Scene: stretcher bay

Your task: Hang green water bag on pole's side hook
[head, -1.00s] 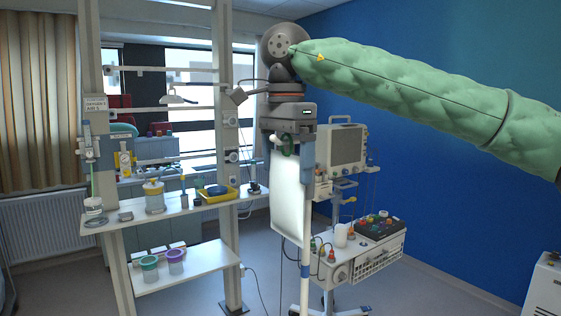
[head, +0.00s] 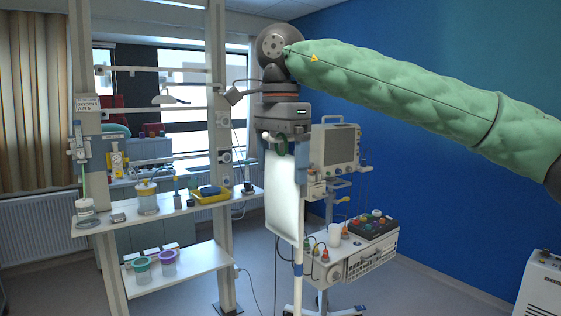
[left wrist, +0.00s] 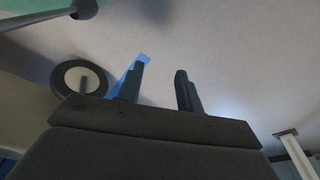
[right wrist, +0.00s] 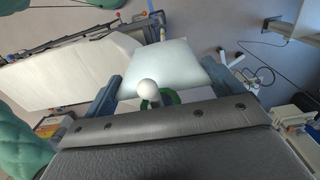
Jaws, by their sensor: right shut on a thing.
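The water bag (head: 282,195) hangs upright below my right gripper (head: 284,145) in the head view. Its body looks white, with a green part (head: 280,147) at the top. In the right wrist view the white bag (right wrist: 168,66) and green part (right wrist: 168,97) lie between the fingers. A white round knob (right wrist: 148,89) shows in front of the green part; whether it passes through it I cannot tell. The pole (head: 298,284), with a blue collar, stands close behind the bag; its upper part is hidden. My left gripper (left wrist: 160,85) is open and empty.
A trolley (head: 355,255) with a monitor (head: 335,145) stands behind the pole. A shelf unit (head: 165,210) with jars and a yellow tray is at left. A stretcher with a pale mattress (right wrist: 85,72) shows in the right wrist view.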

